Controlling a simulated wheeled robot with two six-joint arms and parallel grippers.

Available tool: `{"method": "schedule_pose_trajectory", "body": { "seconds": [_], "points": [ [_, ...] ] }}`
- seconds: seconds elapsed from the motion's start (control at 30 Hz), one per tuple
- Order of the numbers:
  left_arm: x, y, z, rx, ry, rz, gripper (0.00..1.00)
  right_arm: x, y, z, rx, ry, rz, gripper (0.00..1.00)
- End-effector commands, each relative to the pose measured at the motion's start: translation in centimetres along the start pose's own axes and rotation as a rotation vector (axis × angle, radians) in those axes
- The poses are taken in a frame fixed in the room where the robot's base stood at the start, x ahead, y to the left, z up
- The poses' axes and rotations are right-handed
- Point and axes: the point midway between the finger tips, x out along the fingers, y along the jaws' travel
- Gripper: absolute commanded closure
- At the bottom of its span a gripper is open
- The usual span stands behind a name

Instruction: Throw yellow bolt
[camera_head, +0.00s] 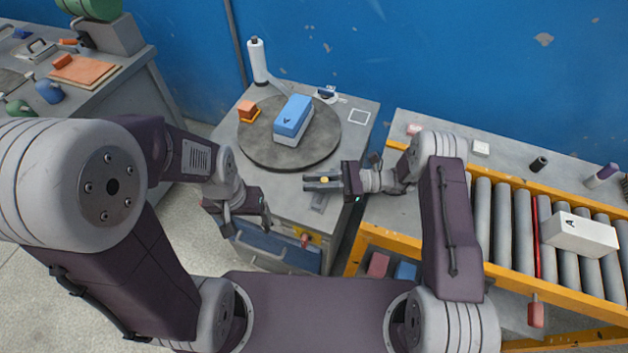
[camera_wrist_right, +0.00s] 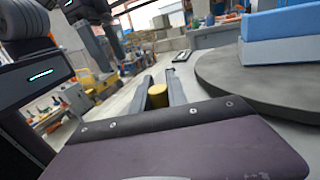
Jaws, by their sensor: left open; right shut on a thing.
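The yellow bolt (camera_head: 324,180) shows as a small yellow round head between the fingers of my right gripper (camera_head: 315,183), at the front edge of the round turntable. In the right wrist view the yellow bolt (camera_wrist_right: 157,96) stands between the two dark fingers of my right gripper (camera_wrist_right: 162,88), which is shut on it. What lies below the bolt's head is hidden. My left gripper (camera_head: 262,212) is open over the left front part of the table, apart from the bolt. Its fingers are partly hidden by its own body.
A roller conveyor (camera_head: 500,220) carrying a white box (camera_head: 580,236) is at right. A workbench (camera_head: 120,75) stands at left.

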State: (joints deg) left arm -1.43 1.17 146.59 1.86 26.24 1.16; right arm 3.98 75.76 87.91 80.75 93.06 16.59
Motion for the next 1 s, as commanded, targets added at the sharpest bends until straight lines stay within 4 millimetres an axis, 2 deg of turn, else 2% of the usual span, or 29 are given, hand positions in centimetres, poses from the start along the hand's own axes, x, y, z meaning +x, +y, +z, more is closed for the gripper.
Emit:
{"method": "schedule_pose_trajectory", "body": {
  "seconds": [0.03, 0.17, 0.2, 0.23, 0.27, 0.6, 0.67, 0.9, 1.0],
  "points": [
    [0.0, 0.0, 0.1, 0.0, -0.001, 0.0, 0.2, -0.4, -1.0, 0.0, -0.011, 0.008, -0.031, 1.0],
    [0.0, 0.0, 0.1, 0.0, -0.001, 0.0, 0.2, -0.4, -1.0, 0.1, -0.013, 0.006, -0.03, 1.0],
    [0.0, 0.0, 0.1, 0.0, -0.001, 0.0, 0.2, -0.4, -1.0, 0.1, -0.013, 0.005, -0.029, 0.71],
    [0.0, 0.0, 0.1, 0.0, -0.001, 0.0, 0.2, -0.4, -0.9, 0.1, -0.013, 0.005, -0.029, 0.62],
    [0.0, 0.0, 0.1, 0.0, -0.001, 0.0, 0.2, -0.3, -0.9, 0.1, -0.012, 0.005, -0.028, 0.6],
    [0.2, 0.0, 0.1, 0.0, -0.001, 0.0, 0.2, -0.8, -0.8, -0.1, -0.01, 0.006, -0.025, 0.6],
    [0.4, 0.0, 0.1, 0.0, -0.001, 0.0, 0.2, -1.8, -0.9, -0.1, -0.011, 0.006, -0.028, 0.6],
    [1.3, 0.0, 0.2, 0.0, -0.001, 0.0, 0.2, -7.1, -0.8, -0.2, -0.011, 0.006, -0.029, 0.6],
    [1.5, 0.0, 0.2, 0.0, -0.001, 0.0, 0.2, -8.6, -0.8, -0.1, -0.012, 0.005, -0.027, 0.6]
  ]
}}
